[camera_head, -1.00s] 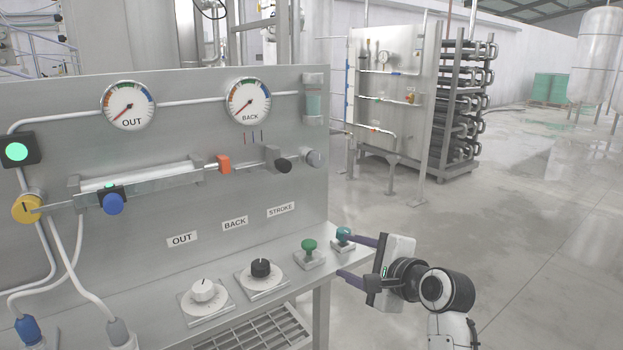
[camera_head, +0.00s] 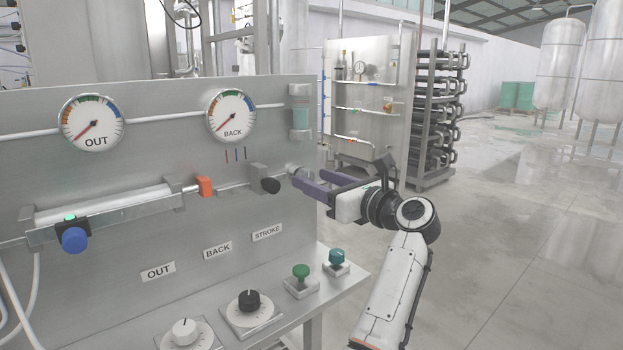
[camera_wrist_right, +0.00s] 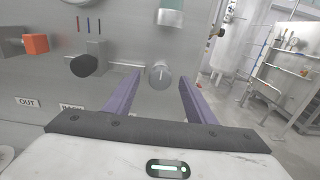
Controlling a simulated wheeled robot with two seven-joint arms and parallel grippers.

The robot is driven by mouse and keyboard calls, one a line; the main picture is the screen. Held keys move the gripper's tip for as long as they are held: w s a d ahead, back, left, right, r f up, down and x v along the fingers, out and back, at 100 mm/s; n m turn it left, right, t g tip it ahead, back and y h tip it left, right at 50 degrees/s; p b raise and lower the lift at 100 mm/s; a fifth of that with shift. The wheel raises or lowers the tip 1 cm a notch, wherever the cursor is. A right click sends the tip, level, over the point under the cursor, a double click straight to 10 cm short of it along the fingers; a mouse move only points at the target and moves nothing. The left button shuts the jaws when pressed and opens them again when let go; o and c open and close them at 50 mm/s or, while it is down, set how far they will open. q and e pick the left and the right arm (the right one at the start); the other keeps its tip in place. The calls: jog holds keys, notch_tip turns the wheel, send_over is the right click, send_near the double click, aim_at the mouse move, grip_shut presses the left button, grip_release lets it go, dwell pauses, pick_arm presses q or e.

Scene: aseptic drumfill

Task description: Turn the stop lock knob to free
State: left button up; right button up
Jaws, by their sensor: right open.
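A grey round knob (camera_wrist_right: 159,75) with a light index line on its face is on the steel panel, in the right wrist view. It lies between my finger lines, ahead of the tips. Contact cannot be told. In the head view the grey knob (camera_head: 292,169) is partly covered by a fingertip. A black knob (camera_head: 270,185) on a block is just left of it, and also shows in the right wrist view (camera_wrist_right: 84,66). No label names either as the stop lock. My right gripper (camera_head: 309,180) is open and empty, with purple fingers. My left gripper is out of view.
OUT (camera_head: 91,123) and BACK (camera_head: 231,116) gauges sit above the rail with an orange block (camera_head: 205,187). The ledge below carries white (camera_head: 185,332) and black (camera_head: 249,300) dials and green (camera_head: 301,271) and teal (camera_head: 337,257) knobs. The floor at right is clear.

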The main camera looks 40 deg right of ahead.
jog(key=shift+w, duration=1.05)
jog(key=c, duration=1)
